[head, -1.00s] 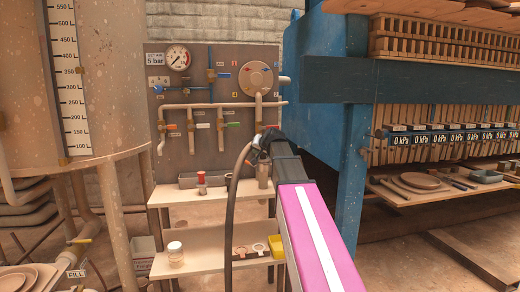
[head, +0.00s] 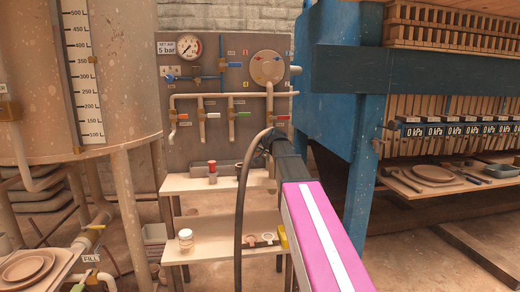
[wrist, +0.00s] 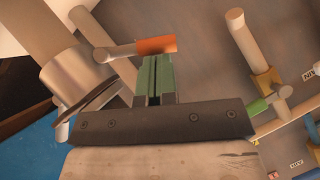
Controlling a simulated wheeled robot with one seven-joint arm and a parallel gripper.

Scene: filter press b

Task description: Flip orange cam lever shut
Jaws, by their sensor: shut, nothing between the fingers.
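The orange cam lever shows in the wrist view as a short metal rod with an orange grip (wrist: 157,46), reaching right from a pale metal cylindrical coupling (wrist: 78,78). My gripper (wrist: 154,60), with green fingers, is shut and empty. Its tips lie right at the lower edge of the orange grip; I cannot tell whether they touch it. In the head view my arm ends near the hose in front of the grey panel, and the lever and fingers are hidden there.
A green-handled valve (wrist: 258,106) is right of my gripper in the wrist view. In the head view a black hose (head: 240,205) hangs left of my arm. A shelf (head: 205,183) stands below the grey panel (head: 222,140), with the blue press frame (head: 345,110) to the right.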

